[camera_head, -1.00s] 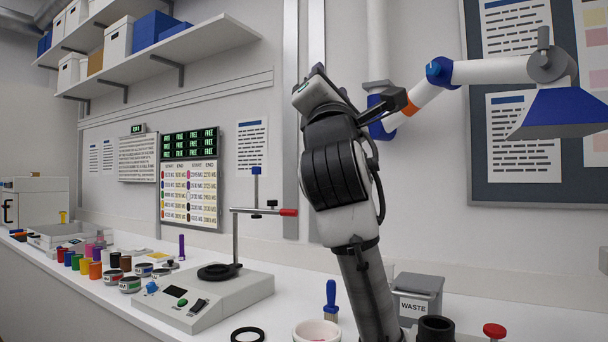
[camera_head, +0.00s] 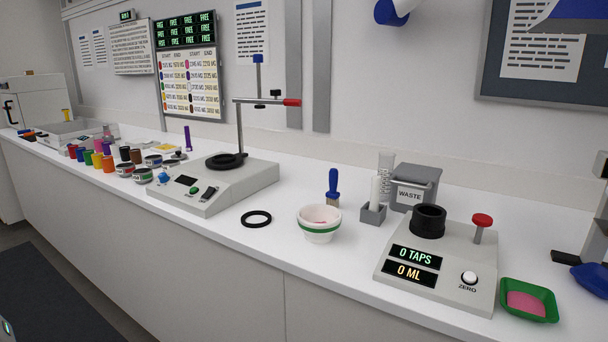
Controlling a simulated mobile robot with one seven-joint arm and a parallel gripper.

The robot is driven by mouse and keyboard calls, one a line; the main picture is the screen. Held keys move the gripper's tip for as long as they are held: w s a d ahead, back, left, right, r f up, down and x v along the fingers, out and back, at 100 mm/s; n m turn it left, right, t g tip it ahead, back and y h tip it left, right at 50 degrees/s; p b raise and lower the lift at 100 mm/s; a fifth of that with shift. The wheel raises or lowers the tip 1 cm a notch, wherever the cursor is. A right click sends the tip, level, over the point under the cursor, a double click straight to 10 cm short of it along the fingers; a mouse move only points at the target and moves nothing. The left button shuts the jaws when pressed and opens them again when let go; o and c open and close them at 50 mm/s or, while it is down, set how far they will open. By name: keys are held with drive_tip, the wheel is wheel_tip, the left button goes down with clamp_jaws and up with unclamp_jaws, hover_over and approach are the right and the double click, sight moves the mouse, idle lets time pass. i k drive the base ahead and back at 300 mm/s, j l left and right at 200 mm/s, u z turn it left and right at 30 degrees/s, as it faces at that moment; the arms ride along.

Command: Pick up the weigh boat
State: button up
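A small green tray (camera_head: 552,303), which looks like the weigh boat, lies on the white bench at the lower right of the head view. It holds pink powder (camera_head: 525,302). It sits just right of a grey device (camera_head: 440,262) with displays reading 0 TAPS and 0 ML. My gripper is not in view, so its state is hidden.
A blue object (camera_head: 592,278) lies close right of the tray. Several jars are far left. The bench's front edge runs near the tray.

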sight(531, 301)
drive_tip(key=z, duration=1.4)
drive_tip(key=j+z, duration=0.6)
drive_tip(key=z, duration=0.15)
drive_tip(key=k+j+z, duration=0.1)
drive_tip(key=j, duration=0.2)
drive_tip(key=k+j+z, duration=0.15)
drive_tip(key=j, duration=0.15)
drive_tip(key=k+j+z, duration=0.1)
drive_tip(key=j, duration=0.2)
drive_tip(key=k+j, duration=0.15)
drive_tip(key=j, duration=0.15)
drive_tip(key=k+j, duration=0.15)
drive_tip(key=j, duration=0.15)
drive_tip(key=k+j, duration=0.15)
drive_tip(key=j, duration=0.15)
